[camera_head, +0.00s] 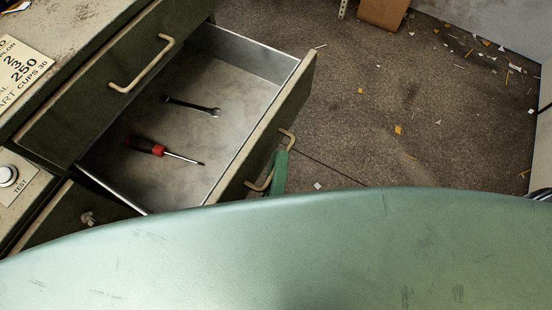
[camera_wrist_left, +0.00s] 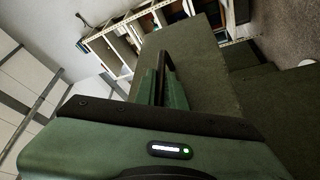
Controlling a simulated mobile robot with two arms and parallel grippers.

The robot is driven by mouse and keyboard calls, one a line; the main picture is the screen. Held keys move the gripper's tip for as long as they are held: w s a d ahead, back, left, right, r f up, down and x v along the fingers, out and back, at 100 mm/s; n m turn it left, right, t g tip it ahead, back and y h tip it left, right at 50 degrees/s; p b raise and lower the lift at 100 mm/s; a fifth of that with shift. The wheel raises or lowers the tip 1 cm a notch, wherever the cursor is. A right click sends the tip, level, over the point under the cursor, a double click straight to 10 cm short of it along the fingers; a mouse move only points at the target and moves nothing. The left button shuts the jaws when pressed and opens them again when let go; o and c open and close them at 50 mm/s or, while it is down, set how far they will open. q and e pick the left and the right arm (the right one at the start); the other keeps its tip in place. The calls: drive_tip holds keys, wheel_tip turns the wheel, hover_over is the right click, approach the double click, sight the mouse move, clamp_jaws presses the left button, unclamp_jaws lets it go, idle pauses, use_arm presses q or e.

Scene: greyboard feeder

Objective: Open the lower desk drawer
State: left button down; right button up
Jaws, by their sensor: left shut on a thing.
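The lower desk drawer (camera_head: 262,112) is pulled well out from the dark green desk, under an upper drawer (camera_head: 100,95). Its inside shows a wrench (camera_head: 193,106) and a red-and-black screwdriver (camera_head: 147,146) lying apart on the metal floor. My left gripper (camera_head: 279,172) is at the lower drawer's pale bar handle (camera_head: 289,137) and shut on it. In the left wrist view my gripper fingers (camera_wrist_left: 163,82) point at the dark green drawer front (camera_wrist_left: 203,62); the handle between them is hard to make out. My right gripper is not in view.
A knob and TEST button panel (camera_head: 20,185) are at left. The floor (camera_head: 370,110) beyond the drawer is open, with scattered scraps and a cardboard box (camera_head: 383,12).

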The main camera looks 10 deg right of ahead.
use_arm(q)
drive_tip(key=c, duration=1.5)
unclamp_jaws()
drive_tip(key=v, duration=0.7)
drive_tip(key=shift+s+a+f, duration=0.1)
drive_tip(key=shift+s+a, duration=0.1)
drive_tip(key=shift+s, duration=0.15)
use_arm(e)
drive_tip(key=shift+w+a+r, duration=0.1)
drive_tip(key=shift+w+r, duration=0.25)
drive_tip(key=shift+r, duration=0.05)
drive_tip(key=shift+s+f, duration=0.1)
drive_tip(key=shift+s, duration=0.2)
